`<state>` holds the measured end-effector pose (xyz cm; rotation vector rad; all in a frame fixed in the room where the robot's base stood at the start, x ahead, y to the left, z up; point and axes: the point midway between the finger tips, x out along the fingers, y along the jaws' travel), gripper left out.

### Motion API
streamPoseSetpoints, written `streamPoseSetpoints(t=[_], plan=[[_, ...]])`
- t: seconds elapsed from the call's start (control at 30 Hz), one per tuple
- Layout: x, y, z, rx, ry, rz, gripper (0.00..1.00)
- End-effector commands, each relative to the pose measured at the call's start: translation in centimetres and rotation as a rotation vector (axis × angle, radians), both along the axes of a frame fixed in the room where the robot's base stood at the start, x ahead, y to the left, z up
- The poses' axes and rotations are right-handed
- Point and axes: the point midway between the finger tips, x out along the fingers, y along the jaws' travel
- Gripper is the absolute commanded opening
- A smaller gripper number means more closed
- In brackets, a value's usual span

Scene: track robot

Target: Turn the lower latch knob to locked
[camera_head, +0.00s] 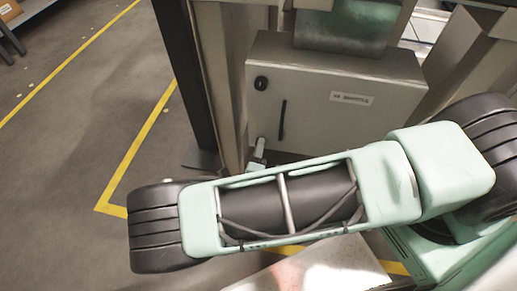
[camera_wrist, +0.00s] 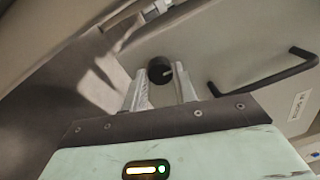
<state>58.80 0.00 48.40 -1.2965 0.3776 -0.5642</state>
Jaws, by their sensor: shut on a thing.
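A grey cabinet (camera_head: 345,88) has a black upper knob (camera_head: 261,83) at its top left. My gripper (camera_head: 260,142) is at the cabinet's lower left in the head view, mostly hidden behind my arm. In the wrist view, the lower latch knob (camera_wrist: 159,69), round and black with a pale pointer mark, sits between the two fingers of my gripper (camera_wrist: 161,78). The fingers are shut on it. The pointer mark runs toward the right in the wrist view. In the head view this knob is hidden by my gripper.
A black bar handle (camera_head: 283,119) stands out from the cabinet door; it also shows right of the fingers in the wrist view (camera_wrist: 268,80). A white label (camera_head: 352,98) is on the door. A dark post (camera_head: 187,75) stands left of the cabinet. Open floor with yellow lines lies further left.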

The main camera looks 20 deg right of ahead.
Motion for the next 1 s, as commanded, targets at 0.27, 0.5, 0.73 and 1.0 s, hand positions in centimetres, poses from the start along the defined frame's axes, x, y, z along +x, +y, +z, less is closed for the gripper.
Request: streamPoseSetpoints(t=[0.27, 0.5, 0.73, 1.0], plan=[[-0.01, 0.02, -0.05, -0.037, 0.028, 0.001, 0.05], [-0.01, 0.03, -0.06, -0.038, 0.029, 0.001, 0.05], [-0.01, 0.02, -0.06, -0.037, 0.029, 0.001, 0.50], [-0.05, 0.06, -0.03, -0.037, 0.029, 0.001, 0.50]])
